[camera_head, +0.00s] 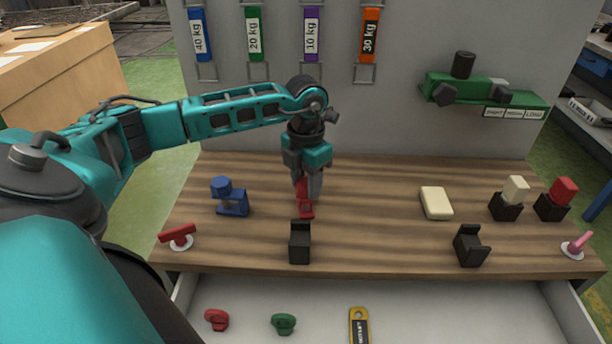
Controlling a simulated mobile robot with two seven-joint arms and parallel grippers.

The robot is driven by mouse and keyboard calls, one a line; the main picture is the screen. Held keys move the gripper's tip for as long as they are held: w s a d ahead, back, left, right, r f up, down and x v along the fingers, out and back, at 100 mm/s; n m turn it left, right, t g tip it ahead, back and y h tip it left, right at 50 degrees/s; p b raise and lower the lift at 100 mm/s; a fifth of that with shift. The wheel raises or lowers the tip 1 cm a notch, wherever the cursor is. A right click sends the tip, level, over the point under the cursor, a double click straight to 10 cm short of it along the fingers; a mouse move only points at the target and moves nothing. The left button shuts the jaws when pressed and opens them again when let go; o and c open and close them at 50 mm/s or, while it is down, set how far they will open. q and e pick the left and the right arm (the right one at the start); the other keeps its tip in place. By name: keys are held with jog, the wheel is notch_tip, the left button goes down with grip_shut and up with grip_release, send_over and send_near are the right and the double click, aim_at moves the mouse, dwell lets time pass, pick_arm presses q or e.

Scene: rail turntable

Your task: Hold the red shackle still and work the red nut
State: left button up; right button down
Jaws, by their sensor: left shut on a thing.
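The red shackle (306,210) stands on the wooden bench, left of the middle, below my left gripper. My left gripper (308,192) points straight down and is shut on the shackle, with its fingers covering much of it. A bit of red shows beside the fingers; I cannot tell whether this is the red nut, which is mostly hidden. My right gripper is not in view.
A red T-handle (178,233) is at front left. A cream block (436,203) lies right; clear wood lies between. The drawer (430,310) is open.

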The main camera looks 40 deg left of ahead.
pick_arm(q)
jog(key=shift+r+n+p, duration=0.1)
jog(key=shift+n+p, duration=0.45)
jog(key=shift+n, duration=0.65)
jog(key=n+p, duration=0.1)
jog(key=n, duration=0.2)
jog(key=shift+n, duration=0.3)
jog(key=o, duration=1.3)
jog(key=shift+o, duration=0.2)
